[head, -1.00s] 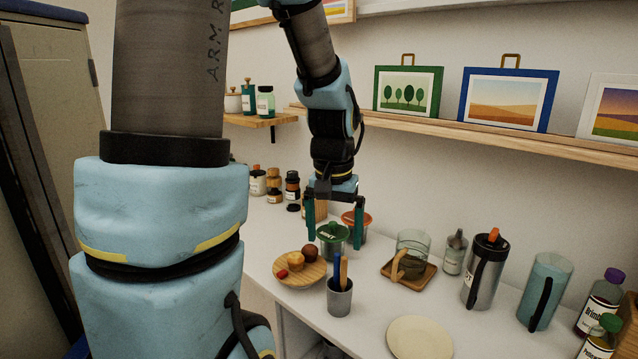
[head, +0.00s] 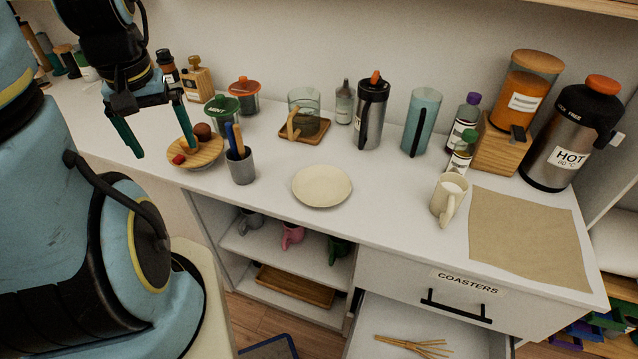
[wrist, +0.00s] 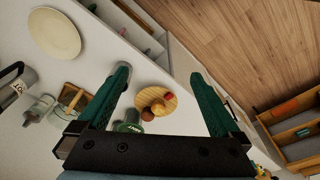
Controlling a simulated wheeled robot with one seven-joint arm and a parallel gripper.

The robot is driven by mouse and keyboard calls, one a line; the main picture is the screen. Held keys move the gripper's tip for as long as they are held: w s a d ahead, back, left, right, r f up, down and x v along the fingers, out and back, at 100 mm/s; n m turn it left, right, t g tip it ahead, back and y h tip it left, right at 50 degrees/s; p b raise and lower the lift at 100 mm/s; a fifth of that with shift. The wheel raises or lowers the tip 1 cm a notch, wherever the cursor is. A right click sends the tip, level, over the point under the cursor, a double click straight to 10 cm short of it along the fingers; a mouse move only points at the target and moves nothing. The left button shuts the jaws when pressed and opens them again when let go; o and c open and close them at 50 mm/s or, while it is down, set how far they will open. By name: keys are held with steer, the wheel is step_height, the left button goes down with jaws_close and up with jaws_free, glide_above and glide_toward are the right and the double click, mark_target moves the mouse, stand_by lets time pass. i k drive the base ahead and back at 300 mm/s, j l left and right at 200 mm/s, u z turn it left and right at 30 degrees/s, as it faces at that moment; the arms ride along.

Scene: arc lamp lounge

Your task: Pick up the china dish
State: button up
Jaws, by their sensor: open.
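The china dish (head: 322,187) is a round, cream-coloured flat plate lying on the white counter, near its front edge. It also shows in the wrist view (wrist: 55,33) at the top left, apart from my gripper. My gripper (head: 164,148) is open and empty, with green fingers, above the left part of the counter. It is well to the left of the dish, near a round wooden board. In the wrist view my gripper (wrist: 163,88) has its fingers spread wide, with the wooden board seen between them.
The round wooden board (head: 205,155) holds small food items. A grey cup (head: 242,168) with utensils stands between it and the dish. A glass mug (head: 304,112), a steel flask (head: 371,115) and a cream mug (head: 449,196) stand around. An open drawer (head: 430,335) juts out below.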

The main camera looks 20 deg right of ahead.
mark_target(318, 185)
steer(key=i+j+z, duration=0.1)
steer(key=j+z, duration=0.6)
steer(key=i+j+z, duration=0.1)
steer(key=z, duration=0.25)
steer(key=j, duration=0.1)
